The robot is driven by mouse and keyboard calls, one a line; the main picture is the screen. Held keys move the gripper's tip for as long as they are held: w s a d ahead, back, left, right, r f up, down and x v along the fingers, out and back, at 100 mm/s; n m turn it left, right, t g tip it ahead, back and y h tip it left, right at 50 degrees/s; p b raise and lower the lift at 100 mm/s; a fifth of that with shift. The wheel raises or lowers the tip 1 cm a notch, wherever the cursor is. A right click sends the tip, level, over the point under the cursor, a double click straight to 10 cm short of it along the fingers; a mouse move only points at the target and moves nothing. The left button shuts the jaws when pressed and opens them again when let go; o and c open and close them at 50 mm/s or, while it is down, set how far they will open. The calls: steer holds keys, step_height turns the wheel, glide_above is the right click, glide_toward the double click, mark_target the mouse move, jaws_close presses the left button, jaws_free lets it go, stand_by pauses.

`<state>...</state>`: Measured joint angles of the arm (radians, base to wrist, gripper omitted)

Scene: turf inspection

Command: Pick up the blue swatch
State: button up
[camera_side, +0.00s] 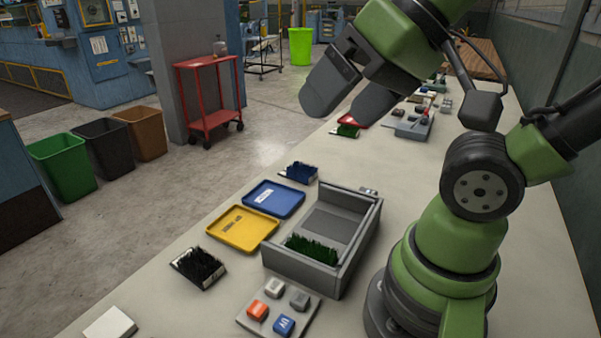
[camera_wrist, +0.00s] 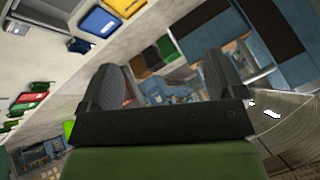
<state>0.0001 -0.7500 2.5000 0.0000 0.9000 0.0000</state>
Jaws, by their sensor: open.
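The blue swatch (camera_side: 300,172) is a small patch of dark blue turf on a light backing. It lies on the bench behind the blue tray, near the bench's left edge. In the wrist view a small dark blue patch (camera_wrist: 80,45) near the blue tray appears to be the same swatch. My gripper (camera_side: 345,108) is raised high above the bench, to the right of and above the swatch, well apart from it. In the wrist view my gripper (camera_wrist: 168,75) shows two spread fingers with nothing between them.
A blue tray (camera_side: 291,196), a yellow tray (camera_side: 226,244) and a grey box (camera_side: 285,270) holding green turf (camera_side: 312,249) stand near the swatch. Black turf (camera_side: 198,267) and a button panel (camera_side: 250,325) lie nearer.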

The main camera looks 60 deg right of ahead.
steer(key=shift+w, duration=0.1)
steer(key=w+d+r+g+h, duration=0.1)
steer(key=w+d+r, duration=0.1)
steer(key=w, duration=0.3)
steer(key=n+g+h, duration=0.1)
steer(key=n+g, duration=0.2)
steer(key=g, duration=0.3)
glide_above(311, 171)
step_height(311, 171, down, 22)
steer(key=f, duration=0.4)
steer(key=shift+s+f, duration=0.2)
steer(key=shift+f, duration=0.15)
steer(key=f, duration=0.5)
steer(key=shift+w+d+f, duration=0.1)
steer(key=shift+w+f, duration=0.1)
steer(key=shift+f, duration=0.2)
steer(key=c, duration=1)
